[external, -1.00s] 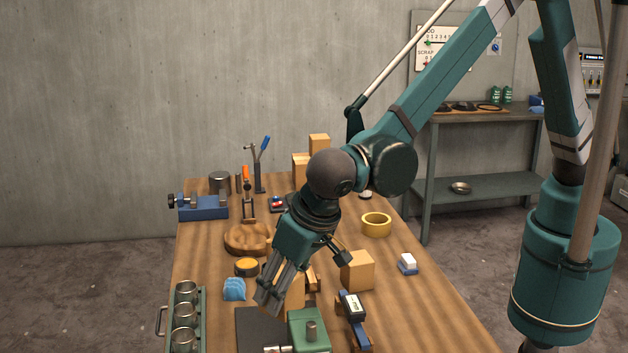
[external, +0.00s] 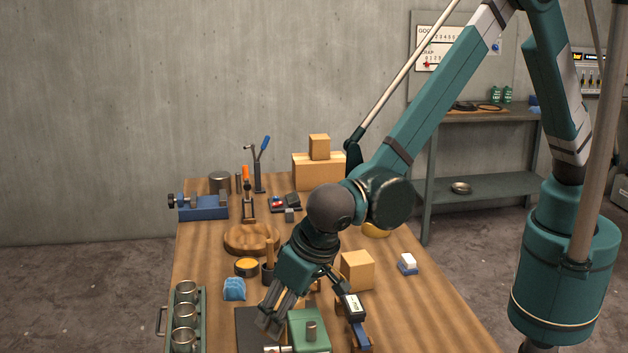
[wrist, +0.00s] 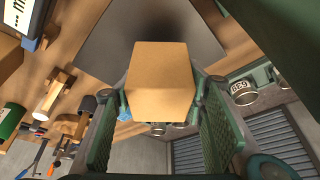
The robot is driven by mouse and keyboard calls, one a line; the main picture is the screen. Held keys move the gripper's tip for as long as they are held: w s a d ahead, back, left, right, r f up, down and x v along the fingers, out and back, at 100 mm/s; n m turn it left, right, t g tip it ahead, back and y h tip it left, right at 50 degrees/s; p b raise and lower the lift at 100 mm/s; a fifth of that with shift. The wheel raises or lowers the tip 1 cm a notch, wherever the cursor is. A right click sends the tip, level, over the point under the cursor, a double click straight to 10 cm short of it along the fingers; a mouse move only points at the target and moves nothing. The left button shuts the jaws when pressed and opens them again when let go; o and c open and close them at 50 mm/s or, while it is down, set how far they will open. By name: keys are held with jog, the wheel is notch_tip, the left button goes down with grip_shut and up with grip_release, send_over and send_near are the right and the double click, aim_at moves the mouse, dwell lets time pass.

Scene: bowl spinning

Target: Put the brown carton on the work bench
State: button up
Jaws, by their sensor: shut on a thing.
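My gripper (external: 270,322) is low over the near end of the wooden work bench (external: 430,310), fingers pointing down. In the wrist view, a brown carton (wrist: 160,80) sits between the two fingers, and my gripper (wrist: 160,100) is shut on it. In the external view, the fingers and green machine hide most of this carton (external: 293,303). A dark grey mat (external: 250,325) lies beside and below the gripper. I cannot tell whether the carton touches the mat.
A green machine (external: 308,330) stands close right of the gripper. Another carton (external: 357,270) stands behind it. A small carton (external: 319,147) rests on a larger box (external: 312,172) at the back. A cup rack (external: 186,315) lies left. The bench's right front is clear.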

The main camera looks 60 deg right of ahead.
jog(key=shift+f, duration=1.85)
jog(key=shift+f, duration=0.15)
jog(key=o, duration=0.9)
jog(key=shift+o, duration=0.2)
jog(key=v, duration=1.2)
jog(key=shift+d, duration=0.1)
